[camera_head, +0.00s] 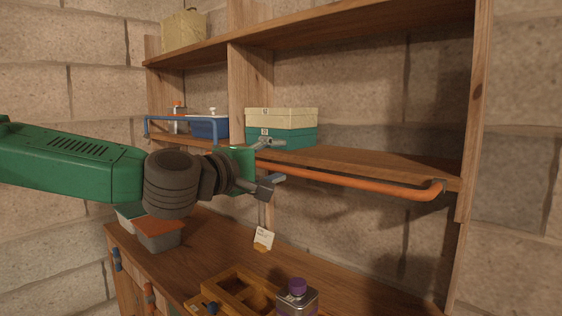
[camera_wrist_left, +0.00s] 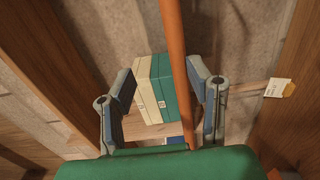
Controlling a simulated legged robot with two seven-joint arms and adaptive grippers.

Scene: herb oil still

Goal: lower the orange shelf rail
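The orange shelf rail (camera_head: 375,184) runs along the front edge of the middle shelf, a little below it, with its right end bent back to the shelf. Its left part is hidden by my left gripper (camera_head: 275,164) in the head view. In the left wrist view the rail (camera_wrist_left: 172,55) passes between the two spread fingers of my left gripper (camera_wrist_left: 164,88), closer to the right finger. The fingers are open, and I see no clear contact with the rail. My right gripper is not in view.
A teal and cream box (camera_head: 281,127) stands on the middle shelf (camera_head: 350,161) behind the gripper. A blue rail (camera_head: 180,119) fronts the left bay. Below, the counter holds an orange-lidded container (camera_head: 158,233), a tag (camera_head: 263,238), a wooden rack (camera_head: 240,293) and a purple-capped bottle (camera_head: 297,299).

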